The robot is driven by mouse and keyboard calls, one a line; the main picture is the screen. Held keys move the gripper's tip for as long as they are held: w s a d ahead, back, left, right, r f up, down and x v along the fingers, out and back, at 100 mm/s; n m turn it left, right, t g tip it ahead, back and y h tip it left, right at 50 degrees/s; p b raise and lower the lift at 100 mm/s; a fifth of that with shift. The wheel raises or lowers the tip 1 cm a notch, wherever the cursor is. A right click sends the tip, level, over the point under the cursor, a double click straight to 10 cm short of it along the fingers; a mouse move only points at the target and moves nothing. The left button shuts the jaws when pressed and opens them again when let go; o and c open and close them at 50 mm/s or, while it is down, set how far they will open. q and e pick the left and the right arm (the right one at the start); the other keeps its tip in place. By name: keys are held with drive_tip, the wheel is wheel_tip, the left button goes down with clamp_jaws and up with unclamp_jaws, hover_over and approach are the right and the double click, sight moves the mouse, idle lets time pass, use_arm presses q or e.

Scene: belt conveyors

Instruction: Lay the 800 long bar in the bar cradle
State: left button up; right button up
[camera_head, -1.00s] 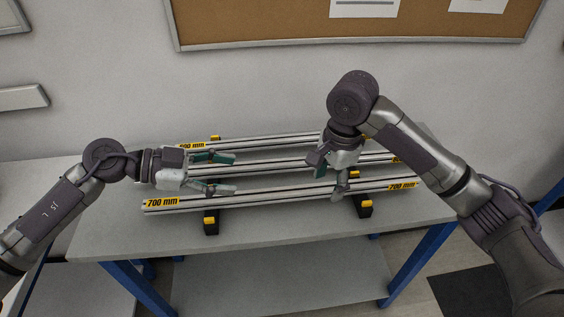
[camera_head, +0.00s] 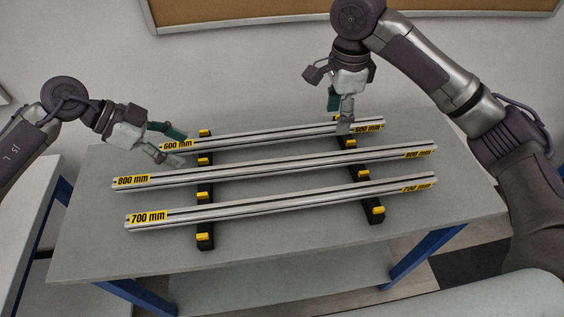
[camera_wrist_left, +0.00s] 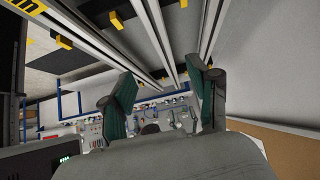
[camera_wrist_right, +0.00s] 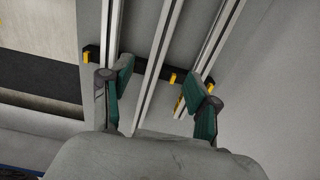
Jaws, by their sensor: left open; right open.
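The 800 mm bar (camera_head: 270,169) lies in the middle of three silver bars on two black supports with yellow stops. Its yellow end labels are readable in the head view. My left gripper (camera_head: 178,147) is open and empty, near the left ends of the 600 mm and 800 mm bars. My right gripper (camera_head: 340,115) is open, by the right part of the rear 600 mm bar; I cannot tell whether it touches. In the right wrist view a bar (camera_wrist_right: 160,70) runs between its spread fingers. No separate cradle can be made out.
The 600 mm bar (camera_head: 270,134) lies behind and the 700 mm bar (camera_head: 280,203) in front. The left support (camera_head: 205,240) and right support (camera_head: 376,214) stand on the grey table (camera_head: 290,235). The table front is clear. A wall with a corkboard (camera_head: 240,10) stands behind.

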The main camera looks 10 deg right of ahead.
sight(229, 168)
use_arm(q)
drive_tip(key=x, duration=1.4)
drive_tip(key=shift+w, duration=0.15)
use_arm(e)
wheel_tip(229, 168, down, 14)
drive_tip(key=shift+w, duration=0.1)
use_arm(q)
clamp_jaws()
use_arm(e)
clamp_jaws()
drive_tip(key=shift+r, duration=0.1)
